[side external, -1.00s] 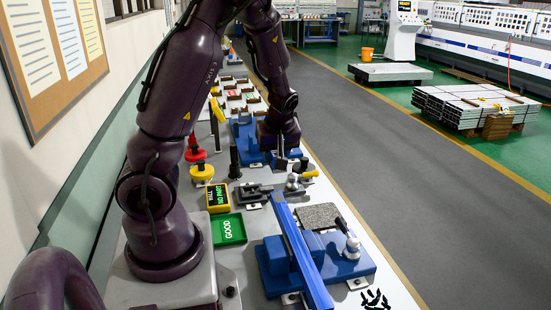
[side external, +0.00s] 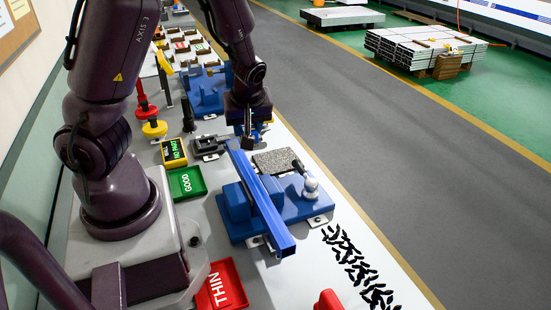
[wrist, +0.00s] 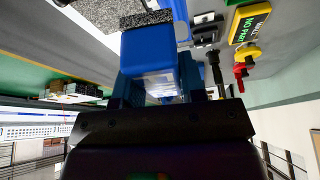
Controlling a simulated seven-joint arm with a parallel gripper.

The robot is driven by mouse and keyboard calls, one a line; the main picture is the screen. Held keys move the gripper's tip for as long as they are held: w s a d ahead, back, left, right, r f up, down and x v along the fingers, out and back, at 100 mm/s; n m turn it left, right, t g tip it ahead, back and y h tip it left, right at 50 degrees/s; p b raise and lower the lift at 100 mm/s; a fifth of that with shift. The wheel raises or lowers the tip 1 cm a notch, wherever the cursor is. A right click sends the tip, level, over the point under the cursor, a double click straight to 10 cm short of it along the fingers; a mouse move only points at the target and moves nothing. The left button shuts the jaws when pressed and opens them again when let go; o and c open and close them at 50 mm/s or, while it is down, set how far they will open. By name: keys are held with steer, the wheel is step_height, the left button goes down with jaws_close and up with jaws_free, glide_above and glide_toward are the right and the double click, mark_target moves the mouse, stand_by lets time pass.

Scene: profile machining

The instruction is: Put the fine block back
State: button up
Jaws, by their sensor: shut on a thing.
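The blue block (wrist: 150,50), which I take to be the fine block, is between the fingers of my gripper (wrist: 157,88) in the wrist view. My gripper is shut on it. In the side view my gripper (side external: 247,132) hangs near the far end of a long blue profile, with a small dark shape at its fingertips; the block's colour is unclear there. A grey speckled pad (side external: 277,162) lies just nearer the camera than the gripper and also shows beyond the block in the wrist view (wrist: 146,18).
The long blue profile (side external: 265,205) lies across a blue fixture (side external: 305,208) with a ball-ended lever. Green GOOD (side external: 186,182) and red THIN (side external: 222,287) trays stand left of it. Black pieces (side external: 360,268) lie scattered at right. A yellow-framed sign (side external: 174,152) stands near the gripper.

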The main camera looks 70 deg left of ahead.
steer(key=shift+s+d+f+n, duration=0.35)
steer(key=shift+s+d+n, duration=0.05)
steer(key=shift+s+d, duration=0.35)
steer(key=shift+a+f+n+g, duration=0.15)
steer(key=shift+a+n+g, duration=0.15)
steer(key=shift+n, duration=0.1)
steer(key=w+a+f, duration=0.4)
steer(key=w, duration=0.3)
glide_above(276, 157)
steer(key=d, duration=0.2)
steer(key=f, duration=0.5)
steer(key=shift+s+a+f, duration=0.1)
steer(key=shift+s+a, duration=0.05)
steer(key=shift+s, duration=0.1)
steer(key=shift+w+a+f, duration=0.1)
steer(key=shift+f, duration=0.8)
steer(key=shift+w+a+f, duration=0.1)
steer(key=shift+f, duration=0.8)
steer(key=shift+f, duration=0.15)
steer(key=o, duration=0.9)
